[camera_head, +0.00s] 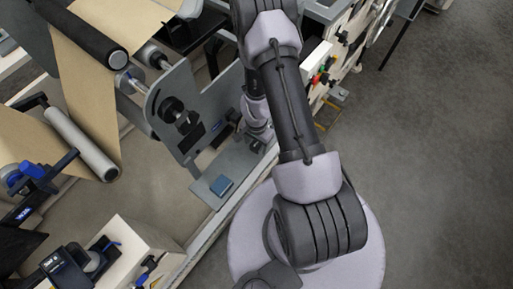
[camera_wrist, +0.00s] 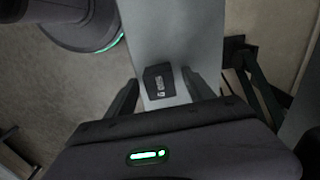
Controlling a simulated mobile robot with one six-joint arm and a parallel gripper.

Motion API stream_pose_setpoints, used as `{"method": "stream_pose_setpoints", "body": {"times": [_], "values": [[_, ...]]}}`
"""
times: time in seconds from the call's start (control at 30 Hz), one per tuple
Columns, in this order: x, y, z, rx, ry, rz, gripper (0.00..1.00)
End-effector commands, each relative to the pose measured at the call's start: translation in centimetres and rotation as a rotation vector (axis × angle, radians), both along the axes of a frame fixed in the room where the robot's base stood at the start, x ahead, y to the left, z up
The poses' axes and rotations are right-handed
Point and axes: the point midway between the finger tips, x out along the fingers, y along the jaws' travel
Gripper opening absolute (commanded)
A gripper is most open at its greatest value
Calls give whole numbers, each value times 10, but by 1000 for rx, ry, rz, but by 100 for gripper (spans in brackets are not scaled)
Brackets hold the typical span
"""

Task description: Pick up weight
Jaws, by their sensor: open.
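A small dark block with a white label (camera_wrist: 158,82), which I take to be the weight, lies on a flat grey plate (camera_wrist: 168,28) in the wrist view. My gripper (camera_wrist: 160,78) is open, with one finger to each side of the block in the picture. No contact shows, and I cannot tell the height gap. My gripper's fingers are not clear there, at the far end of my arm.
A grey upright machine plate (camera_head: 190,115) with a black knob stands behind the ledge. Rollers with brown kraft paper (camera_head: 85,85) are at the left. A panel with coloured buttons (camera_head: 320,75) is right of my arm. Open floor (camera_head: 440,130) lies at the right.

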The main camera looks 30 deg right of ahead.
Motion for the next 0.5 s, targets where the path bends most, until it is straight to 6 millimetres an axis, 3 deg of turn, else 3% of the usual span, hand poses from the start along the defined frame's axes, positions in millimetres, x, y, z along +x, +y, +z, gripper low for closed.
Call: {"method": "stream_pose_setpoints", "body": {"times": [0.03,0.3,0.5], "values": [[0,0,1,0,0,0,56],[0,0,1,0,0,0,3],[0,0,1,0,0,0,0]]}}
